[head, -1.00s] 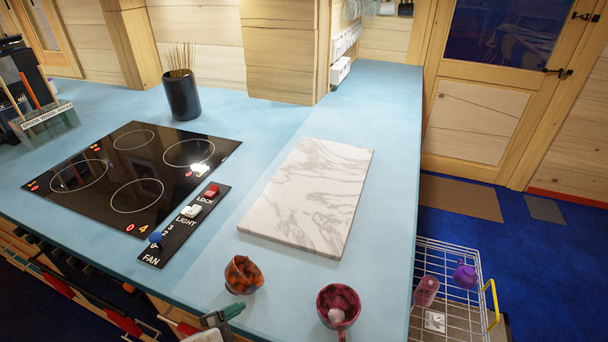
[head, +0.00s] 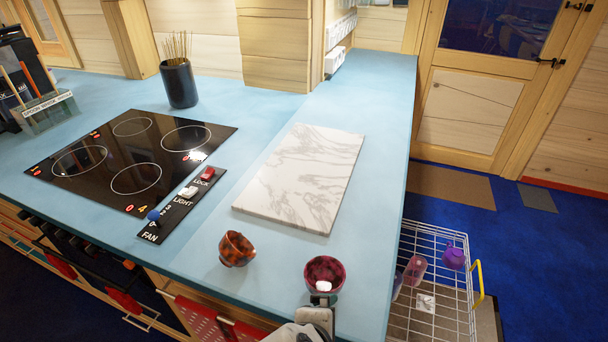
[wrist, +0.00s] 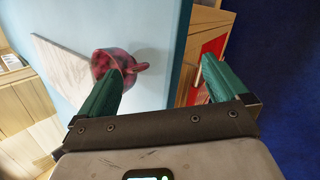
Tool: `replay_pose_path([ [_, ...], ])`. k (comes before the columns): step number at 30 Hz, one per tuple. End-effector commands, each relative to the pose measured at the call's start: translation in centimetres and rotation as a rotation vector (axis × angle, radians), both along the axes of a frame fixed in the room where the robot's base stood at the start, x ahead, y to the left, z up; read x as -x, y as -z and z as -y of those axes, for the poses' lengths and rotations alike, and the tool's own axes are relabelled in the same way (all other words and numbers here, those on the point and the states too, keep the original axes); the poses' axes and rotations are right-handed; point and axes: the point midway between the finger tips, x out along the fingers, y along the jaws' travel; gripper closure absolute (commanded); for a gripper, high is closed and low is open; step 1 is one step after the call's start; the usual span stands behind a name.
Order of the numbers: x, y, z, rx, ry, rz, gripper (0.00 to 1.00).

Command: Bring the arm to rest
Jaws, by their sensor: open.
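My gripper (wrist: 163,68) is open and empty, its two green fingers wide apart in the wrist view. In the head view, part of my arm's end shows at the bottom, close to the red-and-dark mottled mug (head: 325,270). The mug stands on the blue counter (head: 381,150) near its front edge. In the wrist view the mug (wrist: 103,62) lies partly behind the left finger, its handle pointing right. I cannot tell whether the finger touches it.
An orange-brown mottled cup (head: 236,250) stands left of the mug. A marble board (head: 302,178) lies behind them, and a black cooktop (head: 131,160) is at left. A wire basket (head: 432,270) with purple and pink items stands right of the counter. Blue floor is open beyond.

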Motion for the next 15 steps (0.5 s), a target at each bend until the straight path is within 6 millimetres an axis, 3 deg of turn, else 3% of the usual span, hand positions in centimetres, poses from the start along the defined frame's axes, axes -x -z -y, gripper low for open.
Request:
replay_pose_path([
  [4,0.6,3.2,6.9,-0.100,0.216,-0.025,0.00],
  [8,2.8,6.3,13.0,-0.222,0.457,-0.050,0.00],
  [12,6.8,9.1,18.4,-0.358,0.736,-0.073,0.00],
  [15,10.2,10.8,21.1,-0.460,0.941,-0.087,0.00],
])
